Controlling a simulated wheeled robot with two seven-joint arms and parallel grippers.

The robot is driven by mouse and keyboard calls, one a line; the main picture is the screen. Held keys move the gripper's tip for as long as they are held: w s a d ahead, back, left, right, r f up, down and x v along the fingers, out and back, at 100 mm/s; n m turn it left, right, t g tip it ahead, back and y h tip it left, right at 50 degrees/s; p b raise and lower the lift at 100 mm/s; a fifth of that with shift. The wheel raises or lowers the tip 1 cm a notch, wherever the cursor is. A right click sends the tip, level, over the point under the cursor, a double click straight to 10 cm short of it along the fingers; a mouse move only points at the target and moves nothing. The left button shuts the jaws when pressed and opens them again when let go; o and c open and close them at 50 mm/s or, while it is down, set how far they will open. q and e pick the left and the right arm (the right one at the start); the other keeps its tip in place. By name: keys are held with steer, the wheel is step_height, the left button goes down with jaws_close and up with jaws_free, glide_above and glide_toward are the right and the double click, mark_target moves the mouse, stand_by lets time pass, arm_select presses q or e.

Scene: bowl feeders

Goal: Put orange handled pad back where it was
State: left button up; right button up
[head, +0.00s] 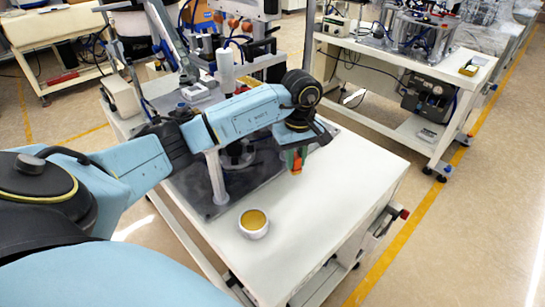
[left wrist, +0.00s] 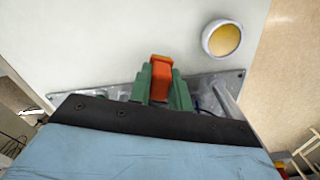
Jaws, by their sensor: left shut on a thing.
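My left gripper (head: 293,158) reaches over the white table with its green fingers pointing down. It is shut on the orange handled pad (head: 298,164), a small orange piece between the fingers. In the left wrist view the pad (left wrist: 161,69) shows between the two green fingertips (left wrist: 161,84). The pad seems to be held above the table, but the gap is hard to judge. Its lower part is hidden by the fingers. My right gripper is not in view.
A white round cup with a yellow-brown inside (head: 254,223) stands on the white table (head: 320,235) near its front, and also shows in the left wrist view (left wrist: 222,39). A grey plate (head: 197,188) with feeder machinery and a white post lies behind. The table's right part is clear.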

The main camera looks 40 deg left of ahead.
arm_select(q)
steer(key=a+f+n, duration=0.1)
steer(key=a+f, duration=0.1)
steer(key=f, duration=0.1)
steer(key=a+f+n, duration=0.1)
steer(key=a+f, duration=0.1)
steer(key=f, duration=0.1)
steer(key=s+a+f+n, duration=0.1)
steer(key=a+f+n, duration=0.1)
steer(key=f, duration=0.1)
steer(key=shift+f+b, duration=0.2)
steer(key=shift+b, duration=0.1)
steer(key=shift+a+f, duration=0.1)
steer(key=shift+f, duration=2.1)
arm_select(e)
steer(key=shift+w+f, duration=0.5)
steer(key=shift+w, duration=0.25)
arm_select(q)
steer(key=shift+f+b, duration=0.15)
steer(key=shift+b, duration=0.15)
steer(key=o, duration=0.5)
steer(key=shift+c, duration=0.2)
steer(key=o, duration=0.4)
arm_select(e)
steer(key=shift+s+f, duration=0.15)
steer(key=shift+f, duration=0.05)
